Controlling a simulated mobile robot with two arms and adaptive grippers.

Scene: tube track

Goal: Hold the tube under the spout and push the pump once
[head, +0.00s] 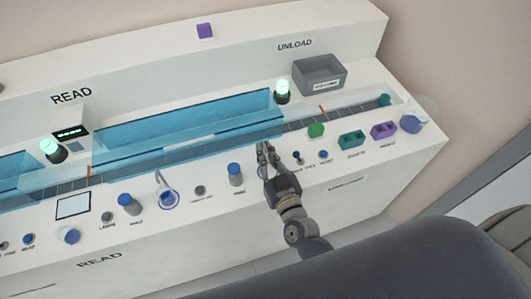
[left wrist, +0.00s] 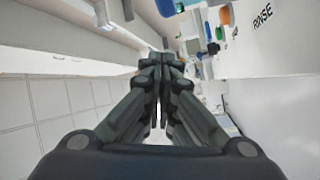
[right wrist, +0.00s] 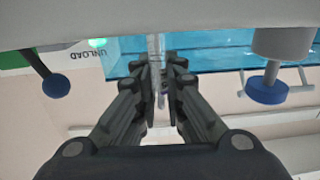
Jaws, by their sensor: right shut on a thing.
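My right gripper (head: 262,148) is in front of the blue see-through cover, near its right end. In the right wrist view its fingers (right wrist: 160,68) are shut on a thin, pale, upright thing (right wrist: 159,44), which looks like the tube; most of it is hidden. My left gripper is outside the head view. In the left wrist view its fingertips (left wrist: 161,64) are together, with nothing seen between them. I cannot make out the spout or the pump for sure in any view.
The blue cover (head: 190,125) runs along the white bench (head: 340,195). Blue-topped knobs (head: 235,174) stand along the front ledge.

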